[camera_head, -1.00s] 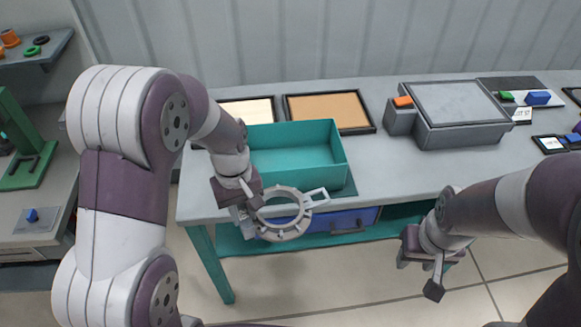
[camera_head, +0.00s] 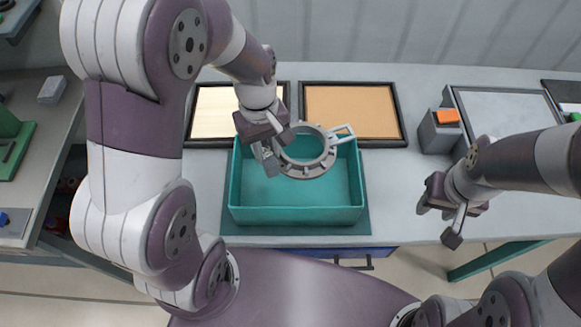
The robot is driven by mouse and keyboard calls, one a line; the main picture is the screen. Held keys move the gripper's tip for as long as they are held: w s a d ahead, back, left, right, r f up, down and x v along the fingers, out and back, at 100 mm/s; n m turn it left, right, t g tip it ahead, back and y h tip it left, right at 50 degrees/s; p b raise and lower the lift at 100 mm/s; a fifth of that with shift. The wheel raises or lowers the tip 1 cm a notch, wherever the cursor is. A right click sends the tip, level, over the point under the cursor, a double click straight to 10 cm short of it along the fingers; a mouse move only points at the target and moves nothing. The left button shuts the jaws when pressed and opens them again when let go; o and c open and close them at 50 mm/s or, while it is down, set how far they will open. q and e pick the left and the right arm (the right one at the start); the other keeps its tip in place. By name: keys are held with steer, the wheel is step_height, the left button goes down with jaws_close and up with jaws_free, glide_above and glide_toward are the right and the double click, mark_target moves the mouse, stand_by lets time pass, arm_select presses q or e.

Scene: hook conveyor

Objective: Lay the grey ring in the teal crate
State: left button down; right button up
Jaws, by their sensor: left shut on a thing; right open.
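The grey ring (camera_head: 327,162), with a looped handle at its right, is held above the teal crate (camera_head: 297,215). My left gripper (camera_head: 272,152) is shut on the ring's left side. My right gripper (camera_head: 447,213) is open and empty, to the right of the crate near the table's front edge.
Two framed boards, one pale (camera_head: 211,112) and one tan (camera_head: 350,108), lie behind the crate. Bare table lies right of the crate.

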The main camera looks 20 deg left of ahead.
arm_select(q)
steer(key=f, duration=0.1)
steer(key=s+f, duration=0.1)
steer(key=f, duration=0.1)
steer(key=s+f, duration=0.1)
steer(key=f, duration=0.1)
steer(key=shift+s+d+f, duration=0.1)
steer(key=shift+s+f, duration=0.05)
steer(key=shift+f, duration=0.1)
steer(key=f, duration=0.3)
steer(key=w+f, duration=0.1)
steer(key=f, duration=0.3)
steer(key=shift+w, duration=0.15)
steer(key=shift+s+f, duration=0.15)
steer(key=shift+f, duration=0.45)
steer(key=shift+s+f, duration=0.15)
steer(key=shift+f, duration=0.45)
steer(key=shift+s+f, duration=0.1)
steer(key=shift+f, duration=0.15)
steer(key=shift+w+f, duration=0.2)
steer(key=c, duration=0.9)
jaws_free()
steer(key=shift+r, duration=0.1)
steer(key=shift+s, duration=0.1)
arm_select(e)
steer(key=shift+s+r, duration=0.3)
steer(key=shift+s, duration=0.55)
